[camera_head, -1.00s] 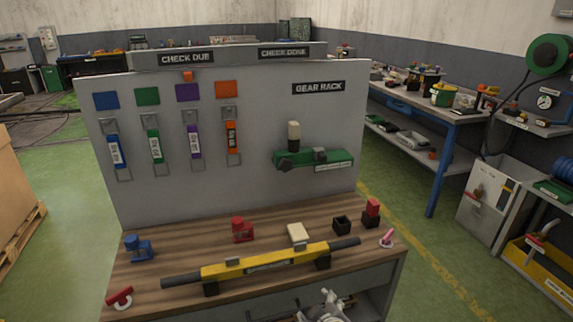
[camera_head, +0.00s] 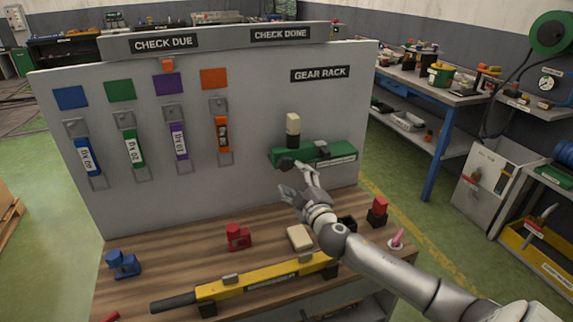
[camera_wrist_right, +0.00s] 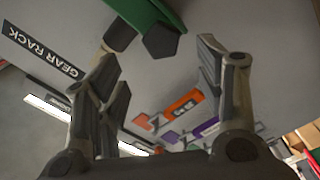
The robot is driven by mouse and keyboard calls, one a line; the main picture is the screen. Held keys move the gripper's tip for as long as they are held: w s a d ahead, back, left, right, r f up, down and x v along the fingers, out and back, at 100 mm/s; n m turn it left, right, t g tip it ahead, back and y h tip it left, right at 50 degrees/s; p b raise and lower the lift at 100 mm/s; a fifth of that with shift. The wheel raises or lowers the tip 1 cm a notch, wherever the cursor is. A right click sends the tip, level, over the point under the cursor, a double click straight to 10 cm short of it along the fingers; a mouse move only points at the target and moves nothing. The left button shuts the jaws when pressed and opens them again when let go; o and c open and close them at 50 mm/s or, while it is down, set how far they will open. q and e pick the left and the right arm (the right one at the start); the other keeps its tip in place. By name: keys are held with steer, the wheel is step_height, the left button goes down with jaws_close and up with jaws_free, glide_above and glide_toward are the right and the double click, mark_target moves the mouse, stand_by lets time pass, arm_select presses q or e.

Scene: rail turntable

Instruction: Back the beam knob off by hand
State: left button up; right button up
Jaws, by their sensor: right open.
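A green beam (camera_head: 335,153) is mounted on the grey board under the GEAR RACK label. A dark faceted knob (camera_head: 286,163) sits at its left end, and a pale upright block (camera_head: 293,125) stands above that end. In the right wrist view the knob (camera_wrist_right: 162,42) hangs near the green body (camera_wrist_right: 158,12), ahead of the gap between my fingers. My right gripper (camera_head: 294,181) is open and empty, just below the knob. Its spread fingers also show in the right wrist view (camera_wrist_right: 160,68). I cannot tell whether a finger touches the knob. My left gripper is out of view.
A yellow bar (camera_head: 260,283) lies along the front of the wooden bench. A red clamp-like part (camera_head: 238,236), a cream block (camera_head: 299,238) and a blue part (camera_head: 123,264) stand behind it. Coloured tags (camera_head: 178,140) hang on the board's left half.

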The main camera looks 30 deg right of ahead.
mark_target(286, 166)
steer(key=x, duration=0.3)
steer(key=shift+w+f, duration=0.1)
steer(key=p+x, duration=0.1)
steer(key=x, duration=0.3)
steer(key=shift+w+d+f, duration=0.1)
steer(key=shift+w+d, duration=0.05)
steer(key=shift+w, duration=0.2)
steer(key=shift+c, duration=0.4)
steer(key=c, duration=0.8)
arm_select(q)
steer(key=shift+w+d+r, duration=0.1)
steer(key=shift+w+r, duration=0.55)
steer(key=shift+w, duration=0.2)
arm_select(e)
steer(key=shift+c, duration=0.2)
